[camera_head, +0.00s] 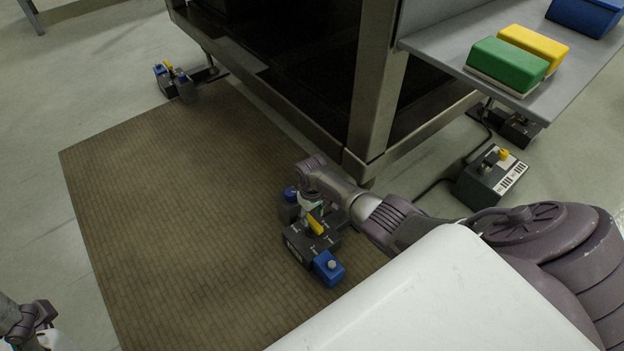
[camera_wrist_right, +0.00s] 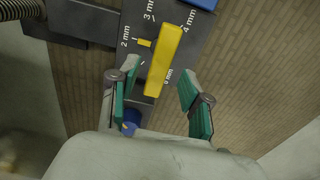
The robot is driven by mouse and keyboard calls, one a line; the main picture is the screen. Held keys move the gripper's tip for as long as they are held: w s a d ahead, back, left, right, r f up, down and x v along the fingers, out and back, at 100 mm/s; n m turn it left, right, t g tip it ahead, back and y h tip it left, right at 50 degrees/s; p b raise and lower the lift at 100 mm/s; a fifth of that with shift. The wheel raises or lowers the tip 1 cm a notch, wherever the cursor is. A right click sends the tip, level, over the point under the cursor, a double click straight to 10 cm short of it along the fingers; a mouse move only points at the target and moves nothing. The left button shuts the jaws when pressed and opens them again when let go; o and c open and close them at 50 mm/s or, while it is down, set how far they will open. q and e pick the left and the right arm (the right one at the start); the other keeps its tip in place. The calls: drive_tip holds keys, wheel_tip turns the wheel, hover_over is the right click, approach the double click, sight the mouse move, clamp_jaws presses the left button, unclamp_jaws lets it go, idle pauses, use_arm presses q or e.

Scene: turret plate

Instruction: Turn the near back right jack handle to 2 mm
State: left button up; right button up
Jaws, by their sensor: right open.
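The near jack (camera_head: 297,240) is a dark grey block on the brown mat, with a yellow handle (camera_head: 316,225) on top. In the right wrist view, the yellow handle (camera_wrist_right: 165,60) is a long bar on a dial plate marked 0, 2, 3 and 4 mm. Its lower end lies near the 0 mm mark, its upper end between 3 and 4 mm. A small yellow mark sits beside 2 mm. My right gripper (camera_wrist_right: 158,76) is open, its green-padded fingers on either side of the handle's lower end. My left gripper (camera_head: 28,322) is at the lower left edge, partly cut off.
The large metal machine frame (camera_head: 375,90) stands just behind the jack. A grey shelf (camera_head: 455,45) with a green block (camera_head: 507,64) and a yellow block (camera_head: 533,46) overhangs at right. A control box (camera_head: 490,178) stands below it.

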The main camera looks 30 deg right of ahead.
wheel_tip(320, 180, up, 10)
drive_tip(key=shift+f, duration=0.25)
idle(0.5)
